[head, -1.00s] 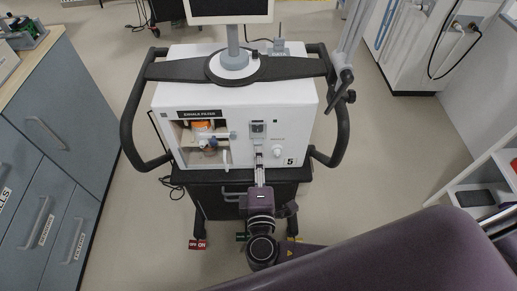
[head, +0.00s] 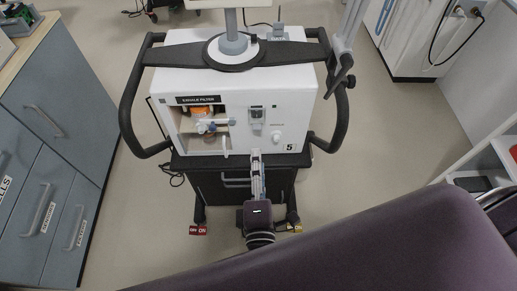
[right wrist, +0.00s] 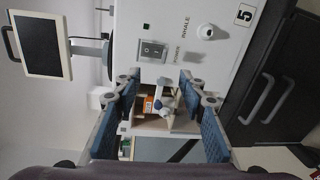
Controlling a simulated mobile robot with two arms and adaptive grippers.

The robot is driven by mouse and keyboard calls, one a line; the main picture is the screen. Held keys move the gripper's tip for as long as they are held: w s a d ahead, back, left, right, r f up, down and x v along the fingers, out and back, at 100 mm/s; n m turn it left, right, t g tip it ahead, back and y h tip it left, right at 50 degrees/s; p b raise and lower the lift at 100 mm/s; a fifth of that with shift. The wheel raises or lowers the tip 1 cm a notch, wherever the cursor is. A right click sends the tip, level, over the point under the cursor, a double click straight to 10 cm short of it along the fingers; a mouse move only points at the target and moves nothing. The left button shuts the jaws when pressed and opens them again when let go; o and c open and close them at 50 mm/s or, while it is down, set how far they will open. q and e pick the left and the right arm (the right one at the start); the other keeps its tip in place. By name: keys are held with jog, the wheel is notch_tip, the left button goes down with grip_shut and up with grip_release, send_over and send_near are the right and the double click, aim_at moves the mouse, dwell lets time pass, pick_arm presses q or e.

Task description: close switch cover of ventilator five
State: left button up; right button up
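Ventilator five (head: 240,88) is a white box marked "5" on a dark cart, in the middle of the head view. Its rocker switch (head: 257,113) sits in a grey plate on the front panel. The switch (right wrist: 153,50) shows unobstructed in the right wrist view; I cannot make out the pose of its cover. My right gripper (head: 256,154) is in front of and below the switch, apart from it. My left gripper is not in view.
An exhale filter compartment (head: 203,128) lies left of the switch, and a round knob (head: 276,138) lies right of it. Black handles (head: 128,100) flank the ventilator. Grey drawers (head: 45,150) stand at left, a white shelf (head: 503,155) at right.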

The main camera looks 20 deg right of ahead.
aim_at(257, 130)
jog(key=w+d+n+p, duration=0.1)
jog(key=w+n, duration=0.2)
jog(key=n, duration=0.2)
jog(key=w+d+f+n, duration=0.1)
jog(key=w+n, duration=0.3)
jog(key=n, duration=0.2)
jog(key=w+d+f+n+t+p, duration=0.1)
jog(key=w+n, duration=0.3)
jog(key=n, duration=0.1)
jog(key=shift+w+d+n+p, duration=0.2)
jog(key=shift+d+n+p, duration=0.05)
jog(key=shift+n+p, duration=0.1)
jog(key=shift+c, duration=0.6)
